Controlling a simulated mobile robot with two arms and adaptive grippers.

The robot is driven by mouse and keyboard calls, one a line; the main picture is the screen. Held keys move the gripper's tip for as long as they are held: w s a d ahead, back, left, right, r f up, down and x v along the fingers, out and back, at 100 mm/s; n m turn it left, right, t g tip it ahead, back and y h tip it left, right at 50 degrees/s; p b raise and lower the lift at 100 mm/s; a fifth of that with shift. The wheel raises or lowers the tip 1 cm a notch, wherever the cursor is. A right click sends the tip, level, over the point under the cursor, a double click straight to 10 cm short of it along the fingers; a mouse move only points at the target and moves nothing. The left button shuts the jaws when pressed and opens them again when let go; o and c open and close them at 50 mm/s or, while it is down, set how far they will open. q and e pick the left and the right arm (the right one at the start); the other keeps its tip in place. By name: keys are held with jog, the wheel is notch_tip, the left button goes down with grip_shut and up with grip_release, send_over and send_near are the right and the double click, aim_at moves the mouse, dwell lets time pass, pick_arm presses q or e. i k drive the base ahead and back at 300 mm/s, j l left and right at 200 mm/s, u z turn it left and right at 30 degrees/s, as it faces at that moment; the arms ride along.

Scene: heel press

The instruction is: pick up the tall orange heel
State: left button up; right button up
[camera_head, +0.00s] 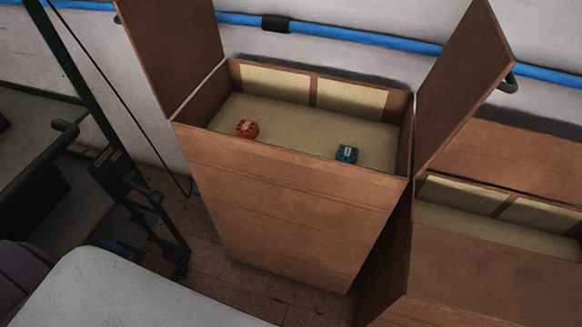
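A small orange piece (247,129) with a pale mark on top lies inside the open brown box (290,195), left of centre on its beige floor. It looks like the orange heel, seen from above; how tall it is cannot be told. A small teal piece (347,153) with a pale mark lies in the same box, to the right and apart from it. Nothing touches or covers the orange piece. Neither of my grippers is in view.
The box's flaps stand up at left (175,45) and right (460,75). A second open box (500,262) stands at right. A blue rail (370,40) runs along the wall behind. A dark green frame (110,150) stands at left.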

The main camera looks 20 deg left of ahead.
aim_at(249, 130)
jog(key=i+j, duration=0.3)
jog(key=j, duration=0.2)
jog(key=i+j, duration=0.3)
jog(key=j, duration=0.15)
jog(key=u, duration=0.05)
